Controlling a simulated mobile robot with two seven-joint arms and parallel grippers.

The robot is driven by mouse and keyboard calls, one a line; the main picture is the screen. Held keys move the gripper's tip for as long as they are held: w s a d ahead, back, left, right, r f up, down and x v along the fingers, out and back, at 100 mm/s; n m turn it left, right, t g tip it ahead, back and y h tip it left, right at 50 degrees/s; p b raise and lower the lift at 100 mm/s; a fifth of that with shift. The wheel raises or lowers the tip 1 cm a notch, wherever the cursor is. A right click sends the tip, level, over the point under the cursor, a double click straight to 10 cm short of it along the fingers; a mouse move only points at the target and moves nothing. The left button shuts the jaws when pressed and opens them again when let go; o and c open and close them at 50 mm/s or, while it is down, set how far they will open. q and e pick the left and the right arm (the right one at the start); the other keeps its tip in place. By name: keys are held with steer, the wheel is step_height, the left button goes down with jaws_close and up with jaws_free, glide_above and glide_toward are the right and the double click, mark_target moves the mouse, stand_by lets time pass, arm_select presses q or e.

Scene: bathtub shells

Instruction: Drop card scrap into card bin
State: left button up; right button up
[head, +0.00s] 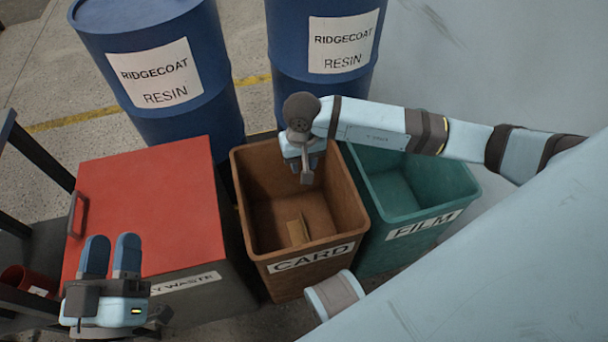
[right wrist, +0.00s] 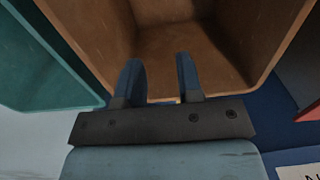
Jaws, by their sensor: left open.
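The brown card bin (head: 335,237), labelled CARD, stands in the middle of the head view; its inside also shows in the right wrist view (right wrist: 240,45). A tan piece of card scrap (head: 298,231) lies inside it near the front wall. My right gripper (head: 305,172) points down over the bin's mouth. In the right wrist view its two blue fingers (right wrist: 158,75) are apart, with nothing held between them. My left gripper (head: 111,255) is open and empty, over the front of the red-lidded container, away from the card bin.
The green FILM bin (head: 423,226) stands right of the card bin; it also shows in the right wrist view (right wrist: 45,70). The red-lidded container (head: 150,195) stands to the left. Two blue resin drums (head: 160,75) stand behind. A large pale surface (head: 520,60) closes off the right.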

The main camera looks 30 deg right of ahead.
arm_select(q)
steer(key=f+g+y+p, duration=0.1)
steer(key=f, duration=0.1)
steer(key=a+f+g+y, duration=0.1)
steer(key=f, duration=0.1)
steer(key=shift+w+a+f+p, duration=0.2)
steer(key=shift+f+p, duration=0.2)
arm_select(e)
step_height(320, 180, up, 9)
steer(key=shift+r, duration=0.15)
